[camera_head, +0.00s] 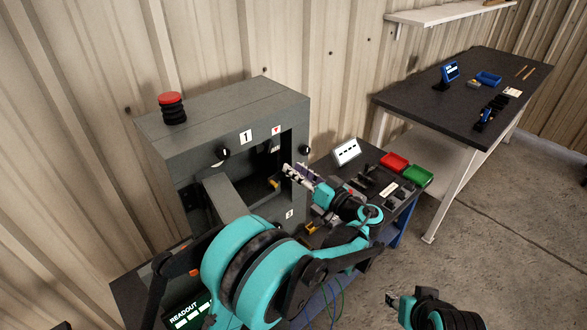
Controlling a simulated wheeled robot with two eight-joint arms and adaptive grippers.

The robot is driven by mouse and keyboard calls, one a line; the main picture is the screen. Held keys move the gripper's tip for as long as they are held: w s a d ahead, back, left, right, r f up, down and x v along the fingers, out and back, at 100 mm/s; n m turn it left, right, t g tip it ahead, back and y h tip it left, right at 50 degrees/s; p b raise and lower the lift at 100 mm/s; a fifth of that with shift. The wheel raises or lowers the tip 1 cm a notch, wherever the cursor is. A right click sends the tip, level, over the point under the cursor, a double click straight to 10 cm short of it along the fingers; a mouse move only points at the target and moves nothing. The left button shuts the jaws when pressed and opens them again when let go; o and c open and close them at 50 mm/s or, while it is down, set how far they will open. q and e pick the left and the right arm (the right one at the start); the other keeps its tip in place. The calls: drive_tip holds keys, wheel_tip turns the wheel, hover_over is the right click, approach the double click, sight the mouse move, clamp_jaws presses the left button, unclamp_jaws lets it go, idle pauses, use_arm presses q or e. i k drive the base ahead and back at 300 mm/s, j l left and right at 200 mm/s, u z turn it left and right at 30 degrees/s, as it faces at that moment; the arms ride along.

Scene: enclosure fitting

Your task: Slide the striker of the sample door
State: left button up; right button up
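A grey enclosure (178,145) stands on the bench at left centre, with its front open and dark inside. My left gripper (285,172) is at the right part of that opening, next to the right front edge. Its fingers are small and partly overlap the dark interior, so I cannot tell whether they hold anything. A small yellow piece (274,183) shows just beside the fingertips. A grey panel (224,200) stands out at the front left; it may be the sample door. I cannot make out the striker. My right gripper (392,299) is low at the right, away from the enclosure.
A red button (170,97) tops the enclosure. Dark knobs (305,150) sit on its front. A readout box (190,312) is at lower left. A second table (440,110) stands behind; the floor between is clear.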

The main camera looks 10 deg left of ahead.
sight(273, 181)
drive_tip(key=k+l, duration=0.2)
drive_tip(key=l, duration=0.2)
drive_tip(key=k+l, duration=0.2)
drive_tip(key=l, duration=0.2)
drive_tip(key=k+l, duration=0.2)
drive_tip(key=l, duration=0.2)
